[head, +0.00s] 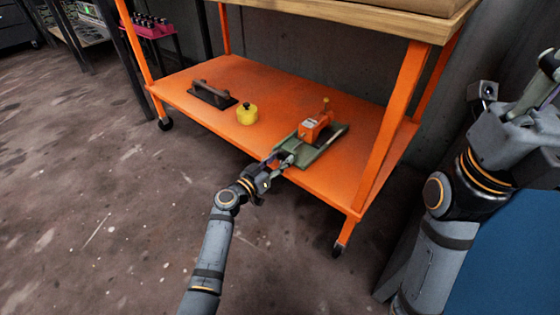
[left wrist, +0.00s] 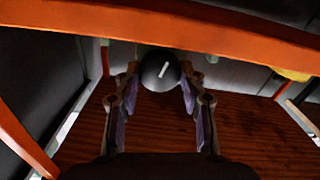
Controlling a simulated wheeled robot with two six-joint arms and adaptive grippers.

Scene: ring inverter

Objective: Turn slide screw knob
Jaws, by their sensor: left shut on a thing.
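A small machine with a green base (head: 322,150) and an orange block (head: 315,127) sits on the orange lower shelf near its front edge. My left gripper (head: 277,163) is at the front left end of this machine. In the left wrist view a round black knob (left wrist: 160,70) with a white line lies between the two fingers of my left gripper (left wrist: 160,82), which is shut on it. In the head view the knob is hidden by the gripper. My right gripper (head: 538,88) is at the right edge, partly cut off, away from the machine.
The orange shelf (head: 215,72) also holds a yellow round object (head: 247,114) and a black handled tool (head: 212,94), both left of the machine. An orange post (head: 388,130) stands to the right. A wooden tabletop (head: 400,18) is above.

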